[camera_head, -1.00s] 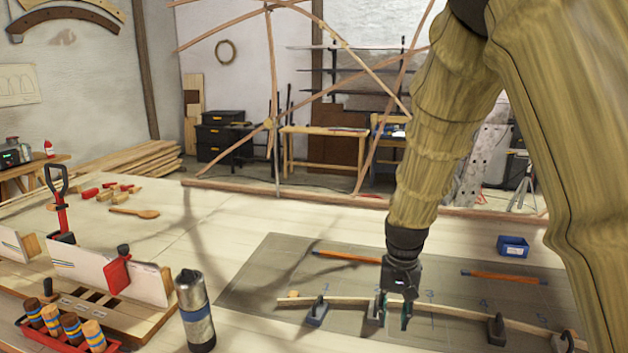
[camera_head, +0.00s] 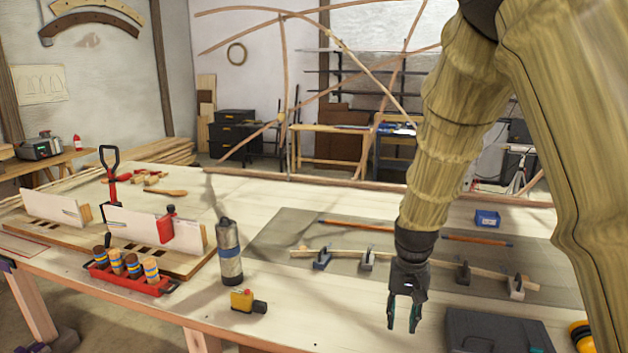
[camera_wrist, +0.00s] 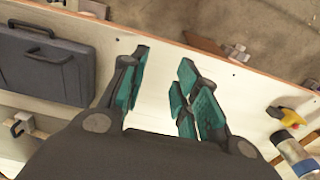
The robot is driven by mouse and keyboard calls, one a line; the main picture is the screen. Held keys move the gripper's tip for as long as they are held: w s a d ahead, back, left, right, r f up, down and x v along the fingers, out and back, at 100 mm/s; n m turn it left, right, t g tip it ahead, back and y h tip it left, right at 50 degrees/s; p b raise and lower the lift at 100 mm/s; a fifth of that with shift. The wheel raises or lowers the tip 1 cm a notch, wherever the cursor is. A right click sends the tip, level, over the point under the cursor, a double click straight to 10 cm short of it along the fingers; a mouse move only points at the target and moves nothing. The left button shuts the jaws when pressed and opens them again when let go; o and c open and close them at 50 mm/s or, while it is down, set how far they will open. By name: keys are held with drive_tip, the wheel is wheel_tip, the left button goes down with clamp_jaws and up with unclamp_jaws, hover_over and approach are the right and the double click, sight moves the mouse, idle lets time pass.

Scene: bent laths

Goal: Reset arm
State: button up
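My gripper (camera_head: 404,318) hangs fingers down at the end of my arm, over the front part of the workbench (camera_head: 280,310). Its teal fingers are apart with nothing between them. In the wrist view my gripper (camera_wrist: 160,95) is also open, with bare bench top and the bench edge showing beyond the fingers. A bent lath (camera_head: 415,265) lies on the grey mat (camera_head: 275,238) behind my gripper, among several small clamp blocks (camera_head: 463,272). My arm hides part of the lath.
A dark case (camera_head: 490,330) lies right of my gripper; the case (camera_wrist: 45,60) shows at left in the wrist view. A yellow tape measure (camera_head: 243,300), a metal flask (camera_head: 229,255) and a red tray of handled tools (camera_head: 130,280) stand left. Bench between flask and gripper is mostly clear.

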drive_tip(key=s+d+f, duration=0.1)
drive_tip(key=s+f, duration=0.4)
drive_tip(key=f, duration=0.4)
drive_tip(key=s+d+f+n, duration=0.1)
drive_tip(key=s+f, duration=0.3)
drive_tip(key=f, duration=0.4)
drive_tip(key=s+d+f, duration=0.1)
drive_tip(key=s+f, duration=0.4)
drive_tip(key=f, duration=0.4)
drive_tip(key=s+f+n, duration=0.1)
drive_tip(key=s+f, duration=0.5)
drive_tip(key=s, duration=0.5)
drive_tip(key=s+f, duration=0.6)
drive_tip(key=s, duration=0.5)
drive_tip(key=shift+s+n, duration=0.35)
drive_tip(key=shift+n, duration=0.05)
